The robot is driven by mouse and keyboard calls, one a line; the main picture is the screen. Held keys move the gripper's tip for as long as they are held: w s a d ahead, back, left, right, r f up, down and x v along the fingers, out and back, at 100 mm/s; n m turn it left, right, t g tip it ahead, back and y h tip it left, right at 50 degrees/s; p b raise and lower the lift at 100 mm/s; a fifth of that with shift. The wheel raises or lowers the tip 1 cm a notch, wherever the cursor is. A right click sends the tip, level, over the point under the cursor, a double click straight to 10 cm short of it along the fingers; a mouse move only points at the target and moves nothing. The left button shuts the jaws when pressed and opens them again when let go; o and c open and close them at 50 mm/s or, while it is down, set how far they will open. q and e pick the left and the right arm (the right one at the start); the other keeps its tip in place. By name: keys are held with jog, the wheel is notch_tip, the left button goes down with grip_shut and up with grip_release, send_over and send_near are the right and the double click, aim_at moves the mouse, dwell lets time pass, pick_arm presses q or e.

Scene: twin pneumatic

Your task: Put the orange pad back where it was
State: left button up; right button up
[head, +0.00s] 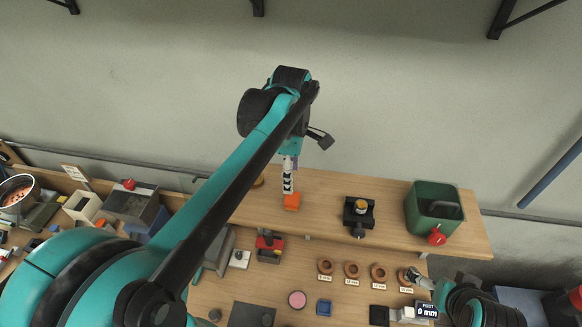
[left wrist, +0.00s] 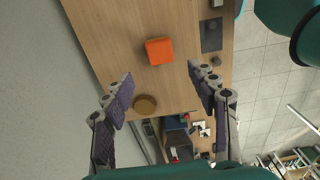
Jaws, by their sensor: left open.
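The orange pad (head: 291,203) is a small orange block on the raised wooden shelf, below my left gripper in the head view. It also shows in the left wrist view (left wrist: 159,51), flat on the wood and apart from the fingers. My left gripper (left wrist: 163,92) is open and empty, its two dark padded fingers spread wide; the pad appears beyond the fingertips. In the head view the left gripper (head: 288,178) is seen edge-on above the pad. My right gripper (head: 417,276) is at the lower right near a brown ring; its jaw gap is unclear.
A round brown disc (left wrist: 145,104) lies near the pad on the shelf. A black fixture (head: 359,213) and a green bin (head: 434,207) stand farther right. Shelf between pad and fixture is clear.

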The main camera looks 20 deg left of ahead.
pick_arm(q)
jog(key=s+d+f+m+t, duration=0.1)
jog(key=s+f+m+t, duration=0.1)
jog(key=m, duration=0.5)
jog(key=s+d+f+m+t, duration=0.2)
jog(key=s+m, duration=0.2)
jog(key=m, duration=0.3)
jog(key=s+d+f+m+t, duration=0.1)
jog(key=s+f+m+t, duration=0.1)
jog(key=m, duration=0.4)
jog(key=shift+s+d+f+m+t, duration=0.15)
jog(key=shift+s+f+m+t, duration=0.25)
jog(key=shift+s+t, duration=0.3)
jog(key=shift+s+f, duration=0.1)
jog(key=shift+s, duration=0.05)
